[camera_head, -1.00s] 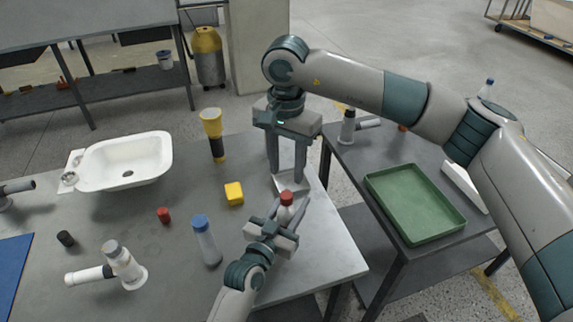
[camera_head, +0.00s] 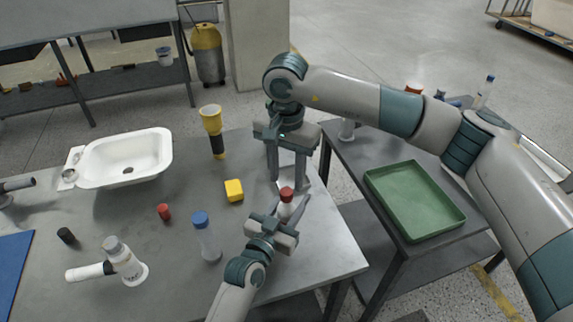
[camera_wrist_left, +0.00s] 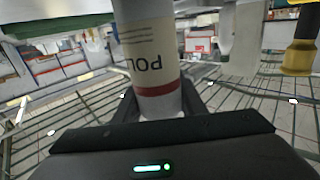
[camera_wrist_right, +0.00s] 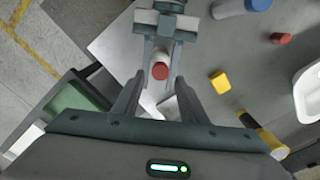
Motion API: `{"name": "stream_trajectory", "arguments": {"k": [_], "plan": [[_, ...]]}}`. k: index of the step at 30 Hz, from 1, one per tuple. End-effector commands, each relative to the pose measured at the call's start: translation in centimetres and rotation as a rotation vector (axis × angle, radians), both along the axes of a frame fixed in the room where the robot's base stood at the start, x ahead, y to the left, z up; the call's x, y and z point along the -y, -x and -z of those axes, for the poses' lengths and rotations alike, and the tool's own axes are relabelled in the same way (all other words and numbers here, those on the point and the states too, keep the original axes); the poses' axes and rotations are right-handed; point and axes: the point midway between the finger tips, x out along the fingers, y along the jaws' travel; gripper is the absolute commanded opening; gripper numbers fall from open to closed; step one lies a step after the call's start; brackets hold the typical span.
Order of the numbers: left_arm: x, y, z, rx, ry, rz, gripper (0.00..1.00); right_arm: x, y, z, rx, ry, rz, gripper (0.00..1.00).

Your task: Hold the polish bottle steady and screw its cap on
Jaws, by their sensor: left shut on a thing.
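The white polish bottle (camera_head: 285,209) stands upright in my left gripper (camera_head: 288,212), which is shut on its body. In the left wrist view its label (camera_wrist_left: 150,58) reads "POL" above a red band.
A yellow block (camera_head: 234,190), a blue-capped bottle (camera_head: 207,240), a loose red cap (camera_head: 164,212), a black cap (camera_head: 66,236) and a flashlight (camera_head: 214,132) are on the grey table. A white sink (camera_head: 125,160) is at left. A green tray (camera_head: 415,203) lies on the right-hand table.

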Motion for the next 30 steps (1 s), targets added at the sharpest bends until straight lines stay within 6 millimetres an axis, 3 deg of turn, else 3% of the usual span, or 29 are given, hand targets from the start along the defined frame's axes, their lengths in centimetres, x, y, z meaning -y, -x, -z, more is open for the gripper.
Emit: {"name": "stream_trajectory", "arguments": {"k": [9,21,22,27,30], "plan": [[0.0,0.0,0.0,-0.001,0.0,0.0,0.0,0.0,0.0,3.6,-0.001,0.0,0.001,0.39],[0.0,0.0,0.1,-0.001,0.0,0.0,0.0,0.0,0.0,4.2,0.0,0.0,0.0,0.39],[0.0,0.0,0.1,-0.001,0.0,0.0,0.0,0.0,0.0,4.2,0.0,0.0,0.0,0.36],[0.0,0.0,0.1,-0.001,0.0,0.0,0.0,0.0,0.0,4.2,0.0,0.0,0.0,0.0],[0.0,0.0,0.1,-0.001,0.0,0.0,0.0,0.0,0.0,4.2,0.0,0.0,0.0,0.0]]}}
